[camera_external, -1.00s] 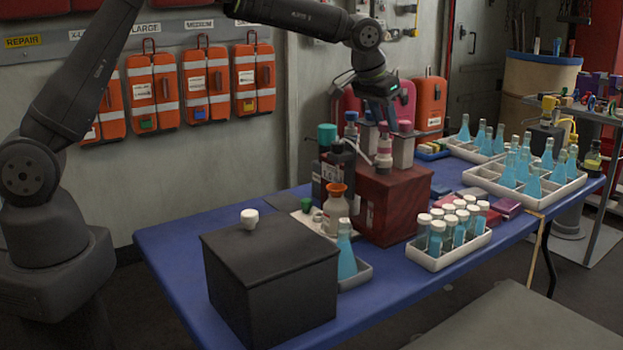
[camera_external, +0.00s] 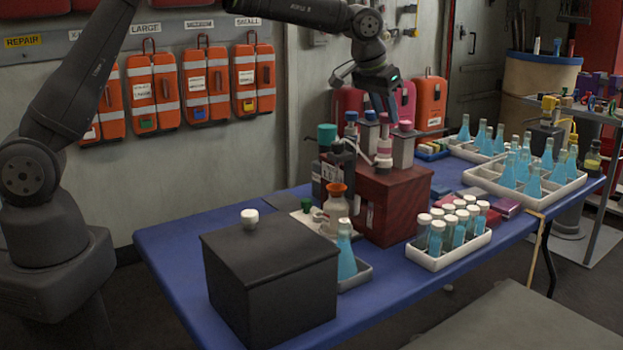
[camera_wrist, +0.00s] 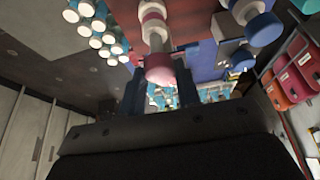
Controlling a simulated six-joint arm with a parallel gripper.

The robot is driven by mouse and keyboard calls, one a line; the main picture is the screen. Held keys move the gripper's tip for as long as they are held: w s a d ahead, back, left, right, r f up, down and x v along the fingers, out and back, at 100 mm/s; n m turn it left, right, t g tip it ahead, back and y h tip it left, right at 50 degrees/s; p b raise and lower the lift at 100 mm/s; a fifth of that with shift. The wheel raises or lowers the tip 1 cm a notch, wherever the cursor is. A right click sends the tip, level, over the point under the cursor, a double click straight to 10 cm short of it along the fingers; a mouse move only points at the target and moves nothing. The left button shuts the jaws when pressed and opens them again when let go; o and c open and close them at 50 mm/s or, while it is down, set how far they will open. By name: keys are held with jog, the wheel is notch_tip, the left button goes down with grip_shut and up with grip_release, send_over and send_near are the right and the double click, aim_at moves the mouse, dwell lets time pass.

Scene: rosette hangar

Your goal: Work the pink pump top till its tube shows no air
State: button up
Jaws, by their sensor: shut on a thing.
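The pink pump top (camera_wrist: 158,70) sits between my two fingers in the wrist view. Below it a white and pink pump body (camera_wrist: 153,22) shows. My gripper (camera_wrist: 161,92) is shut on the pink top. In the external view, my gripper (camera_external: 384,118) points down over the pump (camera_external: 384,150), which stands upright on the dark red box (camera_external: 395,205). The fingers partly hide its top there. I cannot tell from these frames whether its tube holds air.
Blue-topped pumps (camera_external: 351,117) and another pink-topped one (camera_external: 405,126) stand close by. A dark bottle (camera_external: 340,165) and an orange-topped bottle (camera_external: 336,205) are to the left. A tray of white-capped vials (camera_external: 460,255) is at front right. A black box (camera_external: 270,265) fills the front left.

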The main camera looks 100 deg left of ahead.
aim_at(385, 114)
jog(key=shift+f, duration=1)
jog(key=shift+r, duration=1.05)
jog(key=shift+f, duration=1.05)
dwell(0.5)
jog(key=o, duration=0.8)
jog(key=shift+c, duration=0.2)
jog(key=shift+r, duration=0.1)
jog(key=shift+r, duration=3.45)
